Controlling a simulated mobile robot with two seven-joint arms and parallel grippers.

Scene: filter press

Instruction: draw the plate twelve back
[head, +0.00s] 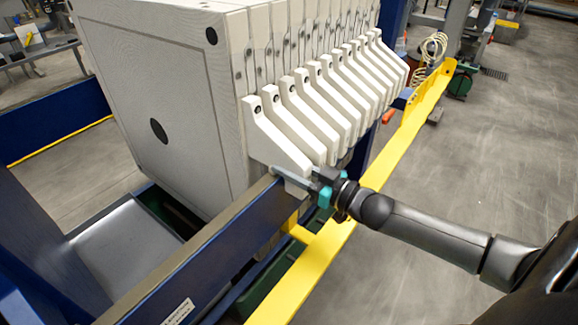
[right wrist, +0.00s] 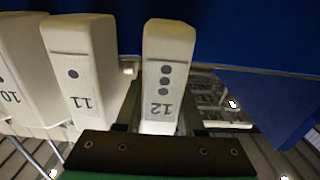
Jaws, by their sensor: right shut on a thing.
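Plate twelve (head: 165,100) is the nearest white plate of the stack in the head view, with a large pale face and a black dot at its middle. Its side handle (right wrist: 168,45), marked 12 with three dots, stands between the fingers of my right gripper (right wrist: 160,120) in the right wrist view. In the head view the right gripper (head: 292,180) is shut on the low end of this handle, just above the side rail. The fingertips are partly hidden by the handle. My left gripper is not in view.
Plate eleven (right wrist: 85,70) stands behind plate twelve, and more plates follow in a row. A dark blue side rail (head: 215,255) runs below the handles, with a yellow bar (head: 370,190) outside it. Free space above a grey tray (head: 125,245) lies in front of plate twelve.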

